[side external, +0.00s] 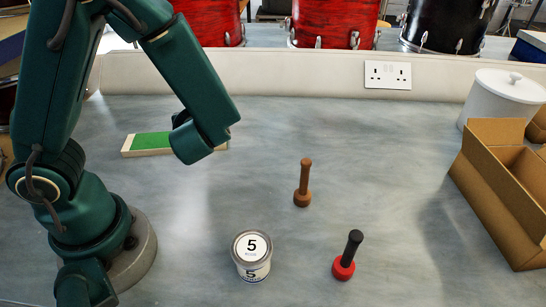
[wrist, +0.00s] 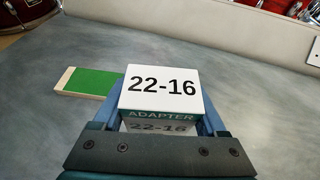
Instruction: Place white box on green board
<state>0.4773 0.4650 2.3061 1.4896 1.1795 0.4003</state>
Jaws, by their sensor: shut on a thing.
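The white box (wrist: 162,88), printed "22-16" with a green "ADAPTER" band, is held between the fingers of my gripper (wrist: 165,115) in the wrist view. The green board (side external: 152,141) lies on the bench, green on top with a pale wooden edge. It also shows in the wrist view (wrist: 92,82), to the left of the box and partly hidden behind it. In the side view my arm's end hangs over the right part of the board and hides it. The box and the fingers cannot be made out there.
A tin marked 5 (side external: 251,255), a brown peg-like object (side external: 303,184) and a black and red one (side external: 346,256) stand on the bench. A cardboard box (side external: 500,205) and a white lidded pot (side external: 500,98) are at the right.

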